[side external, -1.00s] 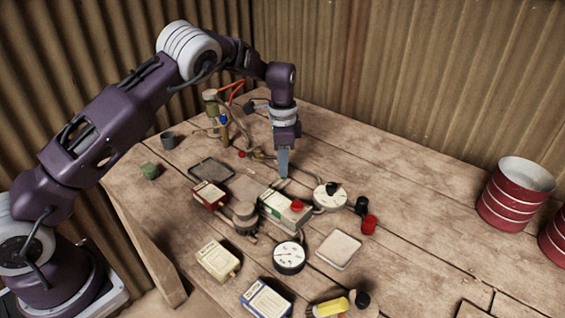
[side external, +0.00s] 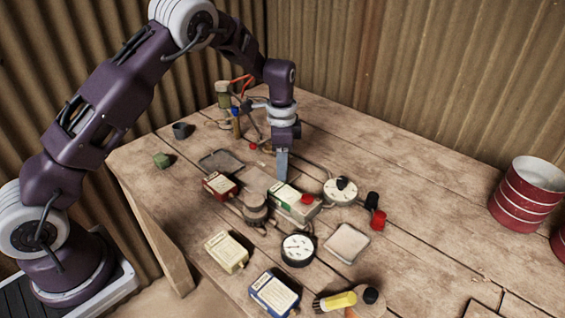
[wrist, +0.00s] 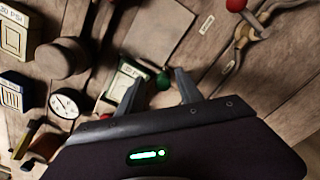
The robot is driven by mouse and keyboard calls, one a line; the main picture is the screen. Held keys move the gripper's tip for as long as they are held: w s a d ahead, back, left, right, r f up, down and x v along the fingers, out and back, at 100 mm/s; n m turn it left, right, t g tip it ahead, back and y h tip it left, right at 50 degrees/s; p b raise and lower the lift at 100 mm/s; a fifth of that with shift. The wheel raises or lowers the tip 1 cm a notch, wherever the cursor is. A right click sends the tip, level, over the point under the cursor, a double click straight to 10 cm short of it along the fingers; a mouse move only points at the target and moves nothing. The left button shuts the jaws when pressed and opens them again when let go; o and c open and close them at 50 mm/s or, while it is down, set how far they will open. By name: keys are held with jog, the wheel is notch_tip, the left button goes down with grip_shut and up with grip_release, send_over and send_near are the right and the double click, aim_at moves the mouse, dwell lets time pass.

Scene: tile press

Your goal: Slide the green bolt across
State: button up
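My gripper (wrist: 158,82) is open, with one finger on each side of the knob in this view. I cannot tell if either finger touches it. In the side view my gripper (side external: 282,180) points down at the back left end of the green-trimmed box (side external: 292,199). The green knob is hidden there, behind or beside the fingers. A red button (side external: 307,199) sits at the box's right end.
A white dial (side external: 340,191) stands close right of the box. A dark red box (side external: 219,186), round brown part (side external: 256,208), black-rimmed gauge (side external: 297,248), cream box (side external: 227,252) and blue box (side external: 274,294) crowd the near side. The right of the table is mostly clear.

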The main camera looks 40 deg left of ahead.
notch_tip(320, 180, up, 7)
jog(key=shift+r, duration=0.1)
dwell(0.4)
jog(key=s+d+r+n+t, duration=0.2)
jog(key=s+r+n, duration=0.2)
jog(key=s+r, duration=1)
jog(key=s+d+r+n+t, duration=0.1)
jog(key=s+n+t, duration=0.2)
jog(key=s, duration=1.6)
jog(key=shift+n+t, duration=0.3)
jog(key=shift+n, duration=0.7)
jog(key=shift+d+r, duration=0.1)
jog(key=shift+r, duration=0.05)
